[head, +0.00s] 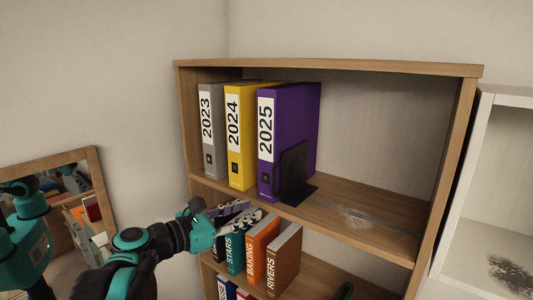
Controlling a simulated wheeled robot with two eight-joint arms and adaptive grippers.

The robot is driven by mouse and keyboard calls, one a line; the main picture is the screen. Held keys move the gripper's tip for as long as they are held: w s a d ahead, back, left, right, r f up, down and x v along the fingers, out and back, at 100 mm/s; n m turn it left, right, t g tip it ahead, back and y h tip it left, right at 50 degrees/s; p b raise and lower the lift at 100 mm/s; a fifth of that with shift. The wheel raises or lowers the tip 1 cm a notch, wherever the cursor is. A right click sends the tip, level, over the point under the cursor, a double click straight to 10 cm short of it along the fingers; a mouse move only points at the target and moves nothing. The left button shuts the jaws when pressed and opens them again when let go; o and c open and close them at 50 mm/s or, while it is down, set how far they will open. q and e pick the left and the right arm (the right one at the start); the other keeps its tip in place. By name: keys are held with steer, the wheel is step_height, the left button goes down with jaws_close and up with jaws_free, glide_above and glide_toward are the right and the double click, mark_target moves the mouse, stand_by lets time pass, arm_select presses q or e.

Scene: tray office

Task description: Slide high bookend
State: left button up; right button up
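A black bookend (293,172) stands on the upper shelf of the wooden bookcase. Its upright plate is against or very close to the right side of the purple 2025 binder (303,115), and its flat foot reaches to the right. Left of that binder stand the yellow 2024 binder (239,130) and the grey 2023 binder (207,135). My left gripper (250,211) is in front of the bookcase, just below the upper shelf edge and left of the bookend, apart from it. Its fingers overlap in view, so the opening is unclear. My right gripper is not in view.
The upper shelf (385,205) is bare right of the bookend, with a grey strip and a pale worn patch. Below stand several books, including orange BAKING (263,250) and brown RIVERS (283,262). A white shelf unit (475,220) is at right, a wood-framed mirror (98,185) at left.

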arm_select(q)
step_height(320, 180, up, 6)
steer(key=w+n+p, duration=0.2)
steer(key=shift+t+h, duration=0.3)
steer(key=shift+t, duration=0.1)
steer(key=p+x, duration=0.1)
steer(key=x, duration=0.5)
steer(key=shift+w+d+f+p, duration=0.1)
steer(key=shift+w+d+p, duration=0.15)
steer(key=shift+d+p, duration=0.05)
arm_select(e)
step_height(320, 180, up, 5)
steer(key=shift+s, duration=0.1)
arm_select(q)
jaws_close()
